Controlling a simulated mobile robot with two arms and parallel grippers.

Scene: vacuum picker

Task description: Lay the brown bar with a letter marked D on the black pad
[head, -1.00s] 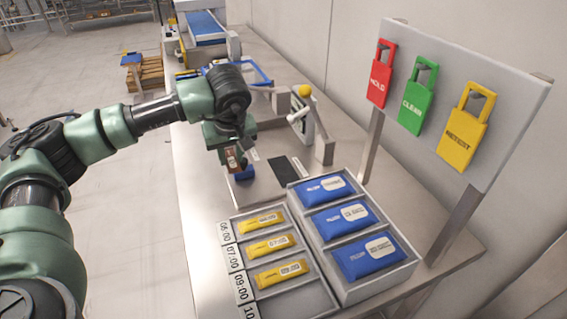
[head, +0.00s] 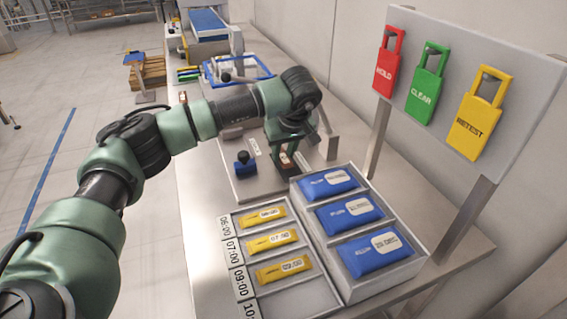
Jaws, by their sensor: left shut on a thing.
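My left gripper (head: 287,166) comes in from the left and points down, shut on a small brown bar (head: 286,158). The bar shows only partly between the fingers, and I cannot read a letter on it. The gripper is over the spot behind the tray of blue packets where the black pad lay in the earlier frame. The pad is hidden now by the gripper and the bar. I cannot tell whether the bar touches it. My right gripper is not in view.
A blue block with a black knob (head: 245,165) stands left of the gripper. A grey tray of blue packets (head: 345,292) and a tray of yellow packets (head: 322,303) are in front. Red, green and yellow tags hang on a board (head: 530,75) at right.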

